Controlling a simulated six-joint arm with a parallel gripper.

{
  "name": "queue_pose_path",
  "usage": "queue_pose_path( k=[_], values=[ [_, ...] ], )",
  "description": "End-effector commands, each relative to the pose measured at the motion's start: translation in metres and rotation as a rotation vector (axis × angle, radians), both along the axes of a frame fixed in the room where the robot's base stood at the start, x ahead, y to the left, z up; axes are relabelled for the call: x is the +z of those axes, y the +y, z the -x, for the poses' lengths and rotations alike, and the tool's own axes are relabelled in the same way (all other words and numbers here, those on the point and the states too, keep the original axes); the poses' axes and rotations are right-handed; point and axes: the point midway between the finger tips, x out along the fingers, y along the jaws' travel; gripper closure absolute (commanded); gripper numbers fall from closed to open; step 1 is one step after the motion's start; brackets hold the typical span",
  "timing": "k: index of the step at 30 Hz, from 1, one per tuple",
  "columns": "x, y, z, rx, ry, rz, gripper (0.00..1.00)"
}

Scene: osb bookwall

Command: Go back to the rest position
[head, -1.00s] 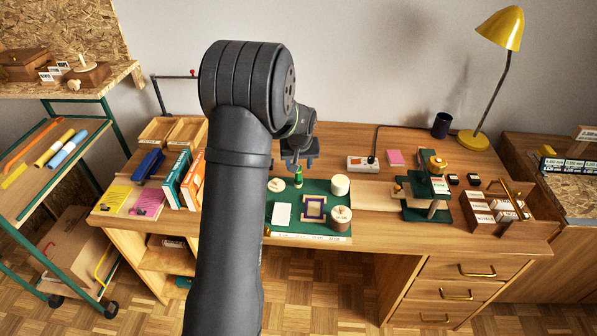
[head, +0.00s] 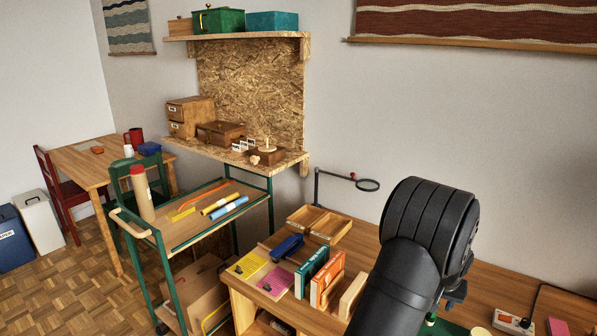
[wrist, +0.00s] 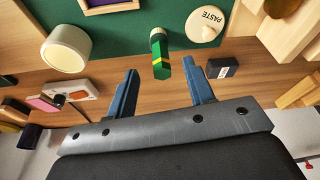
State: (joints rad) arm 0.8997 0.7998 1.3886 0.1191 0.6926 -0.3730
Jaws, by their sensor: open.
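My gripper (wrist: 164,78) is open, its two blue fingers apart with nothing held between them. A small green piece with a yellow band (wrist: 161,64) stands on the green mat's edge, in line with the gap between the fingers and apart from them. In the head view my gripper (head: 455,294) shows only in part beside my dark arm, above the desk (head: 488,283) at the right. My arm hides much of the desk there.
In the head view, upright books (head: 327,279), an open wooden tray (head: 319,223) and a green trolley (head: 205,213) stand left of my arm.

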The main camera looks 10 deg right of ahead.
Motion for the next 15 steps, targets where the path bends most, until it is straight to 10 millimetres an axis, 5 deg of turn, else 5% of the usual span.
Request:
queue_pose_path(
  k=[15],
  values=[
    [-0.083, -0.013, -0.019, 0.000, -0.001, 0.001, 0.52]
  ],
)
